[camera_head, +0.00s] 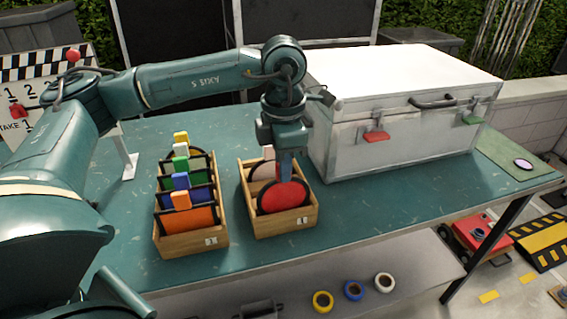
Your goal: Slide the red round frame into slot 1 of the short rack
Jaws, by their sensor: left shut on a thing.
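The red round frame (284,197) has a red disc with a dark rim. It stands upright in the front part of the short wooden rack (287,228), between its side walls. My left gripper (286,178) points down from above and is shut on the top of the frame. The fingers partly cover the frame's upper edge. The frame's lowest edge is hidden behind the rack's front wall, so I cannot tell if it rests on the bottom. A pale tab (268,153) stands at the back of the same rack. My right gripper is not in view.
A longer wooden rack (191,245) with several coloured frames stands to the left. A large white-grey case (400,148) stands close on the right. A round lens on a green mat (508,158) lies at the far right. The table front is clear. Tape rolls (354,290) sit below.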

